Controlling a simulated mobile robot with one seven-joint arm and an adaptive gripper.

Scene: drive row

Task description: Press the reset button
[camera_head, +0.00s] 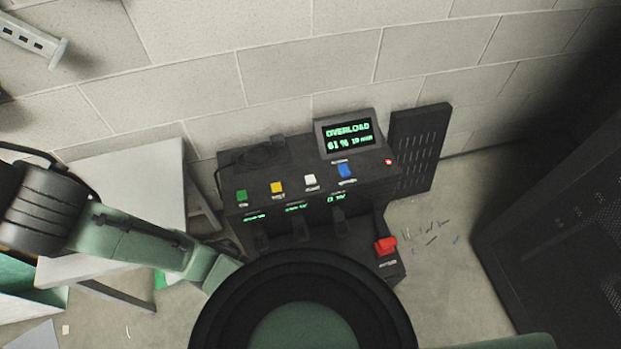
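A dark control console (370,188) stands against the block wall. A display (348,135) at the back reads "OVERLOAD" and "61 %". A small red round part (388,162) sits at the right end of the top. My arm crosses the lower left and bottom centre, hiding part of the console's front. My gripper's fingers are not visible.
A pale table (155,190) is on the left, a dark cabinet (550,240) on the right. Small scraps litter the floor between console and cabinet.

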